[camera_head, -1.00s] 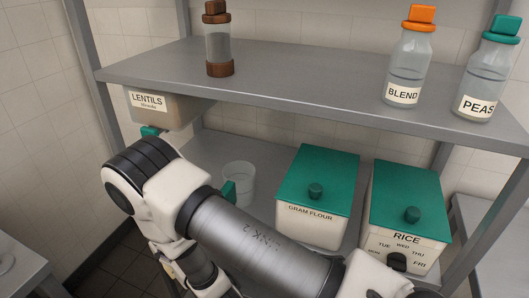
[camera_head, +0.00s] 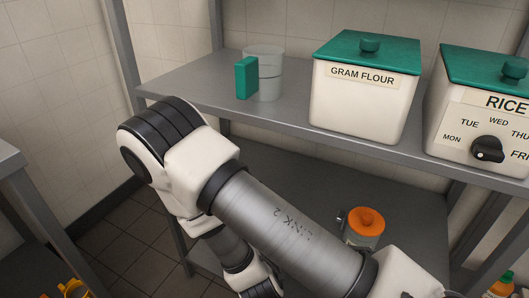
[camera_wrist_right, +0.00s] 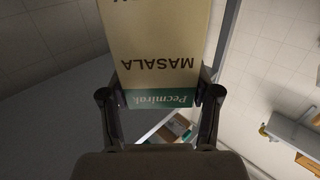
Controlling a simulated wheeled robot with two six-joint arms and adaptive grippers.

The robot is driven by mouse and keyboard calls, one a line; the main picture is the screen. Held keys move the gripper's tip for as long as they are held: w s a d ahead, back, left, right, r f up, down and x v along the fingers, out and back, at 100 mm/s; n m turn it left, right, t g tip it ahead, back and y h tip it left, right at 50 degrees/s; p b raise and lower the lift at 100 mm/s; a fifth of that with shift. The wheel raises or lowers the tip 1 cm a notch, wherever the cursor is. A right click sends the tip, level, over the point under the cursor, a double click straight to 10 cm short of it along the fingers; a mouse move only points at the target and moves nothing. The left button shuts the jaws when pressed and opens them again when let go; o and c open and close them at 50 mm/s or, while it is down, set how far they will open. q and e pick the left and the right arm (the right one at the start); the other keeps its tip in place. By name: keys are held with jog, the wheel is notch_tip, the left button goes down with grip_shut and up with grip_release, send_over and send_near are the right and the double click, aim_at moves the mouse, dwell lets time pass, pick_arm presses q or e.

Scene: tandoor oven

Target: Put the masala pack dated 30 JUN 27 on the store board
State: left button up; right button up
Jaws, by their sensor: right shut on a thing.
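My right gripper (camera_wrist_right: 160,92) is shut on a cream masala pack (camera_wrist_right: 157,35) in the right wrist view. The pack has a green band at its near end, and its lettering reads upside down. Its far end is cut off by the picture edge, and no date shows on the visible face. In the head view my arm crosses the lower middle, but no gripper can be made out there. My left gripper is in neither current view. I cannot make out a store board for certain.
A shelf (camera_head: 190,82) holds a clear tumbler (camera_head: 266,75), a green block (camera_head: 246,78), a gram flour bin (camera_head: 365,95) and a rice bin (camera_head: 470,115). An orange-lidded jar (camera_head: 365,226) stands on the lower shelf. A side table edge (camera_head: 10,160) is at left.

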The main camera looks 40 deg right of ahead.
jog(key=w+b, duration=0.1)
jog(key=b, duration=0.1)
jog(key=w+d+f+b, duration=0.1)
jog(key=b, duration=0.1)
jog(key=shift+d+f+b, duration=0.15)
jog(key=shift+f+b, duration=0.1)
jog(key=shift+b, duration=0.1)
jog(key=w+d+f+b, duration=0.3)
jog(key=w+d, duration=0.3)
jog(key=w, duration=0.5)
jog(key=shift+w+d+f, duration=0.25)
jog(key=shift+w+d, duration=0.05)
jog(key=shift+w, duration=0.1)
jog(key=shift+f+b, duration=0.2)
jog(key=shift+b, duration=0.15)
jog(key=o, duration=1.3)
jog(key=shift+r, duration=0.1)
